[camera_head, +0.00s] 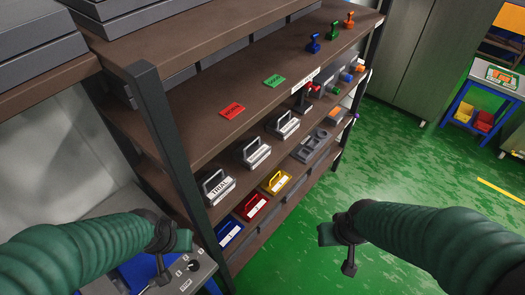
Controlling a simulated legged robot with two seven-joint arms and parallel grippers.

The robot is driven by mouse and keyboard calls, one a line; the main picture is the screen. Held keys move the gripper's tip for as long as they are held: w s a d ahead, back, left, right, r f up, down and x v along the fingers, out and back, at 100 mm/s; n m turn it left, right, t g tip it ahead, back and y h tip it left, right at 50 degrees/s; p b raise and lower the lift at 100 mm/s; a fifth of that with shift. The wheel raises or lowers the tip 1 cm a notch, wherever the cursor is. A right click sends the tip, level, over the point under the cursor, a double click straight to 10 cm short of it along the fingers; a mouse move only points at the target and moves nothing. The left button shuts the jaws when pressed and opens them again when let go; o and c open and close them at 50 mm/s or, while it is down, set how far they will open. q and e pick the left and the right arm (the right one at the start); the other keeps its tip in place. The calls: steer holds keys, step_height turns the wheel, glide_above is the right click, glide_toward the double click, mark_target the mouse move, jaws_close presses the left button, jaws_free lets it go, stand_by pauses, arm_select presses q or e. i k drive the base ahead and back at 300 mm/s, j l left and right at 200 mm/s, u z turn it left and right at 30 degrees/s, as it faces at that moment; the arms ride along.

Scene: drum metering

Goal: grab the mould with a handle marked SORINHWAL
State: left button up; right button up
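Three grey metal moulds with loop handles stand in a row on the middle shelf. The nearest mould (219,190) has a label that seems to read TRIAL. The middle mould (257,154) and the far mould (288,126) have white labels too small to read, so I cannot tell which is marked SORINHWAL. My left gripper (176,242) is low at the left, in front of the rack and apart from the moulds. My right gripper (338,243) is right of the rack, over the green floor, apart from the moulds. Neither visibly holds anything; finger opening is unclear.
The brown shelf rack (150,125) has dark posts. Blue (229,232), red (254,208) and yellow (276,181) handled boxes sit on the shelf below. A grey control box (192,268) marked STOP is near my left gripper. Green floor (400,170) is open at right.

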mark_target(254, 151)
steer(key=i+l+u, duration=0.15)
steer(key=u, duration=0.3)
steer(key=i+l+u, duration=0.1)
steer(key=l+u, duration=0.6)
steer(key=u, duration=0.15)
